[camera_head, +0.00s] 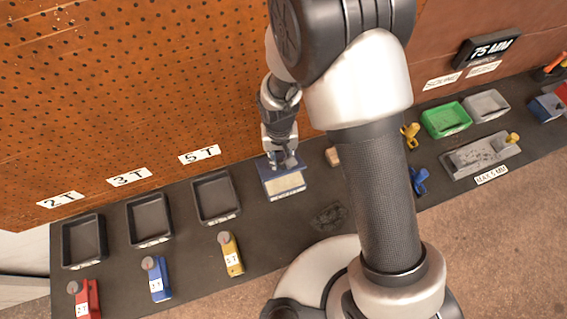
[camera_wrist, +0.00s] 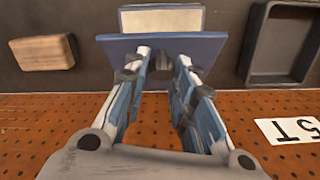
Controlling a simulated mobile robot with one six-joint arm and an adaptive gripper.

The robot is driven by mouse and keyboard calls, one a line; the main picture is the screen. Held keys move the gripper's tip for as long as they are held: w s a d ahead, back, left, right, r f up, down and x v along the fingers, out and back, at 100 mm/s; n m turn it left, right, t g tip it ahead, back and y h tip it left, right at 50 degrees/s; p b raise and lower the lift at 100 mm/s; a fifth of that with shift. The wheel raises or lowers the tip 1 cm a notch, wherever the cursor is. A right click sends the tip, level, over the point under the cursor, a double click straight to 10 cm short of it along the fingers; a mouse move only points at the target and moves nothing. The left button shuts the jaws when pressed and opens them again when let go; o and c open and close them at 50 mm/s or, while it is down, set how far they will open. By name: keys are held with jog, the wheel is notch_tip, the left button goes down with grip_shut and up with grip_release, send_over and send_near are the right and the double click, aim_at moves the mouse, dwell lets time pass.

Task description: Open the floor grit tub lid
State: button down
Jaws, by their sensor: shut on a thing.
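The floor grit tub (camera_head: 287,195) stands on the dark bench, right of the tray under the 5 T sign. Its blue lid (camera_head: 290,170) shows at the back, with a pale cream area in front of it. In the wrist view the blue lid (camera_wrist: 215,46) spans the top middle, with the cream area (camera_wrist: 160,19) beyond it. My gripper (camera_head: 283,160) is at the lid's back side. In the wrist view my gripper (camera_wrist: 164,66) is shut on the lid, and its fingers hide the exact grip. I cannot tell how far the lid is raised.
A tan block (camera_head: 333,156) lies right of the tub; it also shows in the wrist view (camera_wrist: 42,52). A dark tray (camera_head: 215,197) stands close on the left. The pegboard wall (camera_head: 130,90) rises behind. A dark flat patch (camera_head: 328,217) lies in front of the tub.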

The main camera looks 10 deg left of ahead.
jog(key=shift+w+a+r, duration=0.2)
jog(key=shift+w+a, duration=0.1)
jog(key=shift+w, duration=0.15)
jog(key=shift+w+a+r, duration=0.15)
jog(key=shift+w+a, duration=0.15)
jog(key=shift+w, duration=0.15)
jog(key=c, duration=1.7)
grip_release()
jog(key=shift+o, duration=1.3)
jog(key=shift+a+f, duration=0.15)
jog(key=shift+a, duration=0.05)
jog(key=shift+o, duration=0.4)
jog(key=shift+d, duration=0.1)
